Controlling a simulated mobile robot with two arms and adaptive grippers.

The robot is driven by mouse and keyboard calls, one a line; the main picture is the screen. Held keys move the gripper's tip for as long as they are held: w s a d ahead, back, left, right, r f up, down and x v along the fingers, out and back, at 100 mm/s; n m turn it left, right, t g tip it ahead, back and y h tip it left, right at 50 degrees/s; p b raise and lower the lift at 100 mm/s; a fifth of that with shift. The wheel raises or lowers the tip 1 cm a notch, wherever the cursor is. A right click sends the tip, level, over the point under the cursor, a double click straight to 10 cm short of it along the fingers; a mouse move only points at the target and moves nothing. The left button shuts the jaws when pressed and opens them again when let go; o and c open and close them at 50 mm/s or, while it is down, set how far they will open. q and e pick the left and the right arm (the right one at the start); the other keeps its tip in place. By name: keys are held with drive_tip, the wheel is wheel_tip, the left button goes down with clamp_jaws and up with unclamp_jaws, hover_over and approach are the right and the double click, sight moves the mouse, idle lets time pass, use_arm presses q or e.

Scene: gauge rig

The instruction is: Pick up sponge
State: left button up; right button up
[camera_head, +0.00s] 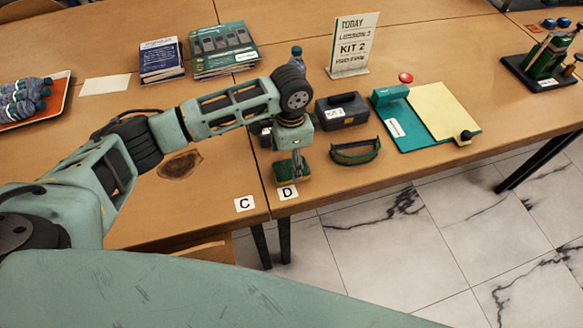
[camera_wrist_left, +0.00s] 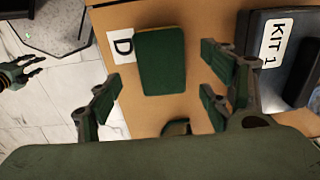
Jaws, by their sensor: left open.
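The sponge (camera_wrist_left: 161,62) is a dark green block with a thin yellow edge, lying flat on the table beside the D label. In the head view only part of the sponge (camera_head: 284,170) shows under my left gripper (camera_head: 292,163). My left gripper (camera_wrist_left: 160,95) is open and empty, pointing down, with its fingers to either side of the sponge's line in the wrist view. I cannot tell how high above the sponge they are. What looks like my right gripper (camera_wrist_left: 22,72) shows small at the left of the wrist view, over the floor; its jaws are unclear.
The D label (camera_head: 288,193) lies near the table's front edge. Green goggles (camera_head: 356,152) and the black KIT 1 case (camera_head: 343,111) are close on the right. A teal clipboard (camera_head: 405,131) lies farther right.

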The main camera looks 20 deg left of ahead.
sight(291, 168)
use_arm(q)
wheel_tip(291, 168, down, 3)
drive_tip(key=shift+r, duration=0.1)
drive_tip(key=shift+w+f, duration=0.1)
drive_tip(key=shift+f, duration=0.4)
drive_tip(key=c, duration=0.8)
use_arm(e)
drive_tip(key=shift+w+d+r, duration=0.15)
drive_tip(key=shift+w+r, duration=0.2)
drive_tip(key=shift+w, duration=0.35)
